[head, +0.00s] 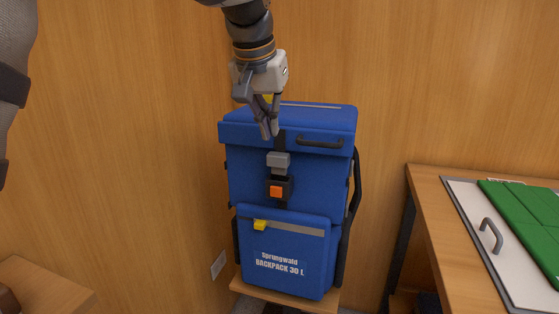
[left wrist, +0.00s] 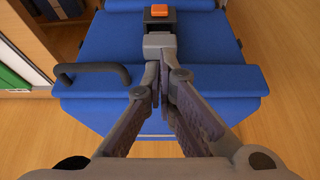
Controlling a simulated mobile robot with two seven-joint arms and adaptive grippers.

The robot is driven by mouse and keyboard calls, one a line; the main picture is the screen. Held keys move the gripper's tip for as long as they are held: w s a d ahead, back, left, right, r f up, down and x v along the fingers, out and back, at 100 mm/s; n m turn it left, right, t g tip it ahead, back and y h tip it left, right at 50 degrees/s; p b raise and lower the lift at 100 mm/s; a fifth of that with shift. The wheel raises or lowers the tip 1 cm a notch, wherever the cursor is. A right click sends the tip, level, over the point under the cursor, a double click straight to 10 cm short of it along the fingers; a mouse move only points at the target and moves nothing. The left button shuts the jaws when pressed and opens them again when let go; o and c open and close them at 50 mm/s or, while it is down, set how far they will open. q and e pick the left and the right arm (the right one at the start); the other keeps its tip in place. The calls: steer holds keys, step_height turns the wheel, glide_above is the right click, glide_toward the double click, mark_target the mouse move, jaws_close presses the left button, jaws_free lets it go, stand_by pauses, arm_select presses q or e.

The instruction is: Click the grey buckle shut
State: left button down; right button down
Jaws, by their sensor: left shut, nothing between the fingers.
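The grey buckle (head: 278,160) is on the front of a blue backpack (head: 290,235), at the end of a dark strap from the lid. Just below it sits the black buckle socket with an orange button (head: 276,191). In the left wrist view the grey buckle (left wrist: 159,42) lies just ahead of my fingertips, with the orange button (left wrist: 159,11) beyond. I cannot tell whether the buckle is fully seated. My left gripper (head: 269,132) is shut and empty, pointing down in front of the lid's front edge, just above the buckle. My right gripper is out of view.
The backpack stands upright on a small wooden stand (head: 255,290) against a wood wall. A dark handle (head: 320,142) sticks out from the lid right of the strap. At right, a wooden table (head: 432,205) carries a white-topped board with a handle and green panels.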

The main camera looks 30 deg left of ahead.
mark_target(276, 164)
arm_select(q)
steer(key=shift+x, duration=3.5)
steer(key=shift+f, duration=1.3)
steer(key=shift+s+d+r, duration=0.2)
steer(key=shift+s+r, duration=0.1)
steer(key=shift+s, duration=0.45)
steer(key=shift+s+d+r, duration=0.2)
steer(key=shift+s+r, duration=0.05)
steer(key=shift+s, duration=0.55)
steer(key=shift+w, duration=0.1)
